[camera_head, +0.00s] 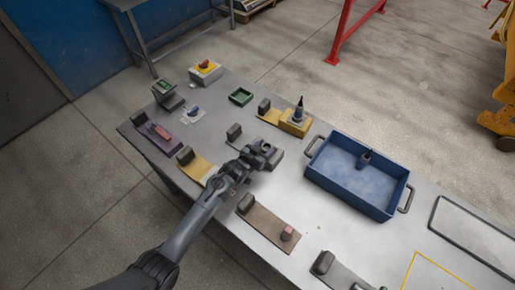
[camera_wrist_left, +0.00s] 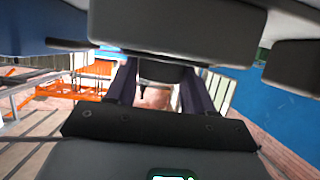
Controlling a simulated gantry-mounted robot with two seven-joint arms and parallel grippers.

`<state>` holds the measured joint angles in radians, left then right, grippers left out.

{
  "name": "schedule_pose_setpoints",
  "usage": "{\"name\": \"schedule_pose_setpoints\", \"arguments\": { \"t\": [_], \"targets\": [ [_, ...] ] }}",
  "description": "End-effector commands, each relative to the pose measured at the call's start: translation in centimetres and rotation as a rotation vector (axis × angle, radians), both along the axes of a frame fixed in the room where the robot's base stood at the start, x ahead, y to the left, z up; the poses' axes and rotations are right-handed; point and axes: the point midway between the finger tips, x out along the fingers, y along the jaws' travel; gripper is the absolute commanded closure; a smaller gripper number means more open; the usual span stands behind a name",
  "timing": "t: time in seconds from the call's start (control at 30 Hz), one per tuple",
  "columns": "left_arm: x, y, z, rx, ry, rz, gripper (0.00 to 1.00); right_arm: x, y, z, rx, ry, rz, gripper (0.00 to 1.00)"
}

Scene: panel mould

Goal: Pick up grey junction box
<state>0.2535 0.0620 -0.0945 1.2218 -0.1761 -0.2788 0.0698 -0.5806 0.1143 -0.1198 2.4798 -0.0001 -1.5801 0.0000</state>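My left gripper (camera_head: 262,152) is over a grey plate (camera_head: 268,163) near the middle of the table. A small grey piece with a dark round top (camera_head: 265,147) shows right at its fingers. It may be the grey junction box, but I cannot tell whether the fingers hold it. In the left wrist view the two dark purple fingers (camera_wrist_left: 158,92) stand apart, and a dark grey block (camera_wrist_left: 175,30) covers the area around their tips. My right gripper is not in view.
A blue tray (camera_head: 320,180) with a small dark item inside stands to the right. Bare table lies between gripper and blue tray.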

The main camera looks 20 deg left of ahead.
Motion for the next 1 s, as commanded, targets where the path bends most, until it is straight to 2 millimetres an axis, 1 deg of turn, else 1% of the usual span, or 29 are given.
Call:
{"name": "schedule_pose_setpoints", "arguments": {
  "t": [0.03,0.2,0.27,0.3,0.63,0.77,0.87,1.0],
  "targets": [
    [0.0,0.0,0.0,0.000,0.000,0.000,0.62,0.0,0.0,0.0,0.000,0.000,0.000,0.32],
    [0.0,0.0,0.0,0.000,0.000,0.000,0.88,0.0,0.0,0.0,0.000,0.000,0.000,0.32],
    [0.0,0.0,0.0,0.000,0.000,0.000,0.97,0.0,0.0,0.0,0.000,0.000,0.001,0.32],
    [0.0,0.0,0.0,0.000,0.000,0.000,1.00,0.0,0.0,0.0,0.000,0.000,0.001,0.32],
    [0.0,0.0,0.2,0.000,-0.003,0.000,1.00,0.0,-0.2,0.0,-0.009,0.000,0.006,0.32],
    [0.0,0.0,0.6,0.000,-0.003,0.000,1.00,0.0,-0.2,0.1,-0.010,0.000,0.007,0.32],
    [0.1,0.0,1.3,0.000,-0.005,0.000,1.00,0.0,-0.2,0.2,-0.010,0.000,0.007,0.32],
    [0.1,0.0,3.1,0.001,-0.006,-0.001,1.00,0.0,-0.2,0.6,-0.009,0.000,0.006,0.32]
  ]
}}
